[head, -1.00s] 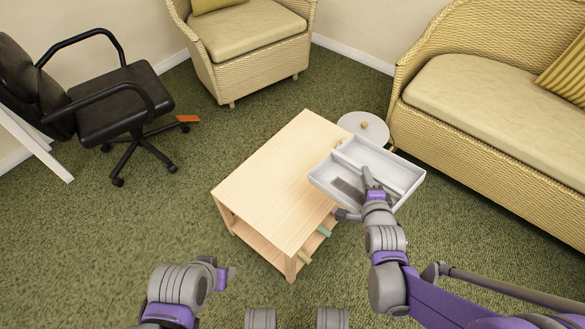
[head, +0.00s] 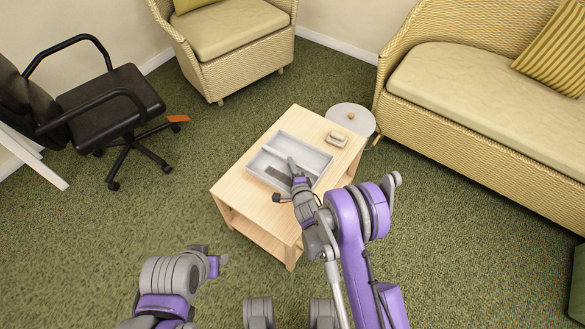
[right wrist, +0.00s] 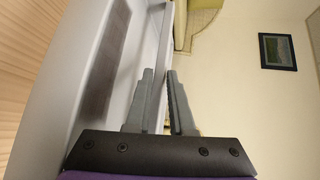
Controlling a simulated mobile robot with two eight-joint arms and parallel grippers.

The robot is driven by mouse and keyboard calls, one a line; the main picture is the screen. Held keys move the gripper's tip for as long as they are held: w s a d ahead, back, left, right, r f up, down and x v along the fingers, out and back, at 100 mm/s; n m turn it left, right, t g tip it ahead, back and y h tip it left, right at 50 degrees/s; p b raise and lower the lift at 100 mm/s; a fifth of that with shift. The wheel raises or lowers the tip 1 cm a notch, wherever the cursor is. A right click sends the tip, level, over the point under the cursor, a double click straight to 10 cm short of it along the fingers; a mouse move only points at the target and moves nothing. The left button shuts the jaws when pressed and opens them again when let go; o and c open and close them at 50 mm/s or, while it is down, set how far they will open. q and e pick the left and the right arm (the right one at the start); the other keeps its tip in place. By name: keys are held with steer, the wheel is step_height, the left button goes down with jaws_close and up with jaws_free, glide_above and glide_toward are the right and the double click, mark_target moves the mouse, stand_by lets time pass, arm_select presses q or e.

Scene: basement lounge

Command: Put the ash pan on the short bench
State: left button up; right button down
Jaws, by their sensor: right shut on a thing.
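The ash pan (head: 312,156) is a light grey rectangular tray with a divider and a dark patch inside. It is over the top of the short bench (head: 240,186), a pale wooden low table, in the head view. I cannot tell if it touches the bench top. My right gripper (head: 293,170) is shut on the pan's wall, and its fingers (right wrist: 160,90) straddle that wall in the right wrist view, where the pan (right wrist: 55,95) fills the left. My left gripper (head: 222,262) is low in the head view, away from the bench; its jaws do not show clearly.
A small pale object (head: 337,138) stands on the bench's far right end. A round grey lidded thing (head: 352,118) is just beyond it. A wicker sofa (head: 480,135), a wicker armchair (head: 225,50) and a black office chair (head: 110,100) surround the open green carpet.

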step_height(320, 180, down, 10)
steer(key=b, duration=0.3)
steer(key=shift+r+b, duration=0.2)
steer(key=shift+b, duration=0.1)
arm_select(q)
steer(key=f, duration=0.4)
steer(key=shift+w+f, duration=0.2)
steer(key=shift+f, duration=0.15)
arm_select(e)
steer(key=shift+r, duration=0.1)
steer(key=c, duration=0.8)
jaws_free()
steer(key=shift+o, duration=0.2)
steer(key=shift+s, duration=0.1)
